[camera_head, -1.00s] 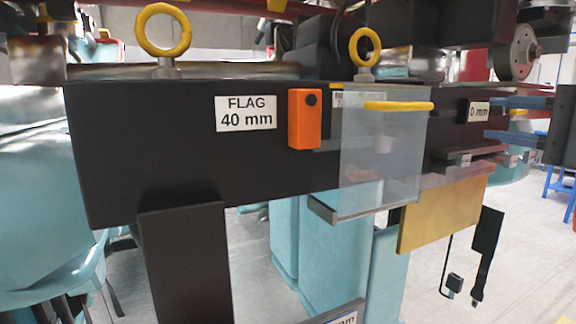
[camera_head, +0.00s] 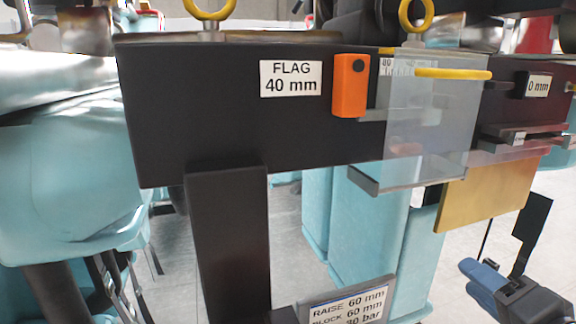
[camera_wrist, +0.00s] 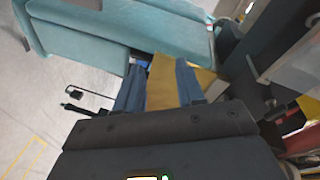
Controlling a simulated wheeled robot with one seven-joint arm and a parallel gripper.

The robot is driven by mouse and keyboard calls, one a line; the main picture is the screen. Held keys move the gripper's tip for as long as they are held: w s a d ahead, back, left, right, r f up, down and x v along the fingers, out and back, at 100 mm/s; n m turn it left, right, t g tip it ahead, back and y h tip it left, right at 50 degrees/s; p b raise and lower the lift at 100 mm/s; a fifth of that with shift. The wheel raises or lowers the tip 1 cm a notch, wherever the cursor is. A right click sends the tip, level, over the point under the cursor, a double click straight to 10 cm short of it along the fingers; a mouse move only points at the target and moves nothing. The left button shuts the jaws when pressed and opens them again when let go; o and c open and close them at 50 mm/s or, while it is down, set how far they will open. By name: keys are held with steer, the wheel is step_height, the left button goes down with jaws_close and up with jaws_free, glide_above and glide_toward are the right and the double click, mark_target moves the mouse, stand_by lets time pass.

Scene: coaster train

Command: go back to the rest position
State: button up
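My gripper (camera_head: 470,278) is at the lower right of the head view, below the dark beam and the gold panel. Its blue fingers point left. In the wrist view my gripper (camera_wrist: 160,75) shows two blue fingers spread apart with nothing held between them. The gold panel (camera_wrist: 165,85) appears behind the gap in the wrist view. My gripper looks apart from the train parts.
The dark beam (camera_head: 225,125) carries a FLAG 40 mm label, an orange block (camera_head: 350,86) and a clear guard (camera_head: 430,150) with a yellow bar (camera_head: 453,73). The gold panel (camera_head: 485,195) hangs at right. Teal seats (camera_head: 65,160) stand at left. Pale floor shows below.

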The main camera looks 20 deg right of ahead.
steer(key=s+a+f+n, duration=0.3)
steer(key=s+a+f, duration=0.2)
steer(key=s+f, duration=0.15)
steer(key=s+a+f+n+y, duration=0.1)
steer(key=s+a+n, duration=0.2)
steer(key=s, duration=0.4)
steer(key=s+a+f+n, duration=0.1)
steer(key=s+a+n, duration=0.3)
steer(key=s, duration=0.3)
steer(key=s+a+f+n+g+y, duration=0.1)
steer(key=s+a+n, duration=0.2)
steer(key=s, duration=0.3)
steer(key=shift+s+a+f+n+y, duration=0.2)
steer(key=shift+s+f+n+y, duration=0.15)
steer(key=shift+n, duration=0.35)
steer(key=shift+r, duration=0.1)
